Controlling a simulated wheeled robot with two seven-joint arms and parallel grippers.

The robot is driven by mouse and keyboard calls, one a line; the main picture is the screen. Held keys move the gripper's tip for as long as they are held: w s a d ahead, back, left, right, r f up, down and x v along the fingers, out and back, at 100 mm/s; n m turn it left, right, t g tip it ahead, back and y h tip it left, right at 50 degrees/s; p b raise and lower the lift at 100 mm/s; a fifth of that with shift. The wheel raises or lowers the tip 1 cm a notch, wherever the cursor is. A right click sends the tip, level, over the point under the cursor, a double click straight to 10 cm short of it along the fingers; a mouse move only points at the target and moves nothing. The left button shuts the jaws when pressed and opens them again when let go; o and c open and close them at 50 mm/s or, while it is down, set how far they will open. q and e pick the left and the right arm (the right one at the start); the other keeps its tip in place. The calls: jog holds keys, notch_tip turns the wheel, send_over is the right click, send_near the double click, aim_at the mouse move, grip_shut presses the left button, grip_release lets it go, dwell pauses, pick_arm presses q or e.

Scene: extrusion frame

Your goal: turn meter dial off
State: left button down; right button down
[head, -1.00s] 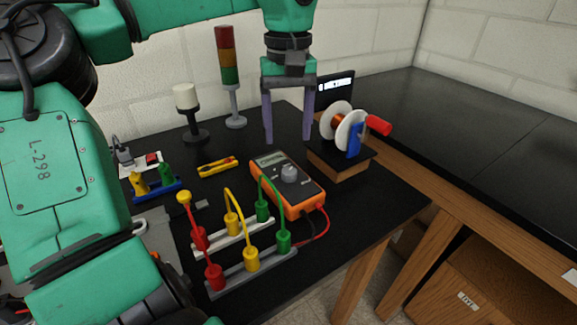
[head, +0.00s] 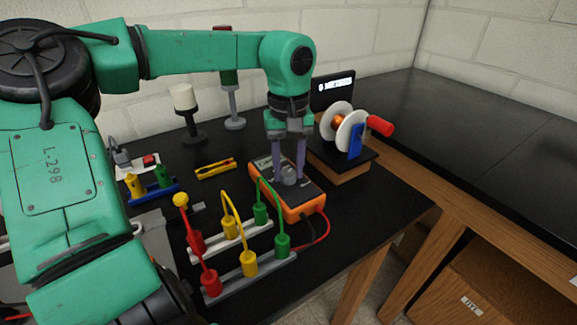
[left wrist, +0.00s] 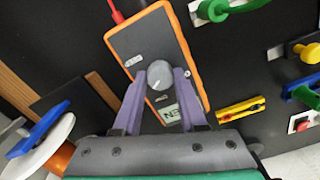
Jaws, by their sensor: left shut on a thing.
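The orange and dark grey meter (head: 304,200) lies on the black table, and it also shows in the left wrist view (left wrist: 141,40). Its round grey dial (head: 289,176) sits at the middle of its face; in the left wrist view the dial (left wrist: 160,75) carries a pale pointer mark. My left gripper (head: 288,179) points down over the meter, its purple fingers closed on the dial from two sides. The left wrist view shows the fingertips (left wrist: 161,78) on either side of the dial. The meter's screen is partly covered by the gripper. My right gripper is not in view.
A wire spool with a red handle (head: 380,125) stands close behind and right of the meter. Posts with red, yellow and green leads (head: 248,262) stand in front. A signal tower (head: 232,100) and a white lamp (head: 185,97) stand behind.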

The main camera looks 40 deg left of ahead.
aim_at(288, 172)
pick_arm(q)
jog(key=shift+r+n, duration=0.1)
jog(key=shift+n, duration=0.3)
jog(key=shift+n+p, duration=0.4)
jog(key=shift+n, duration=0.7)
dwell(0.3)
jog(key=shift+c, duration=2.3)
grip_release()
notch_tip(288, 172, up, 14)
jog(key=p, duration=0.1)
jog(key=shift+r+p, duration=0.25)
jog(key=shift+p, duration=0.05)
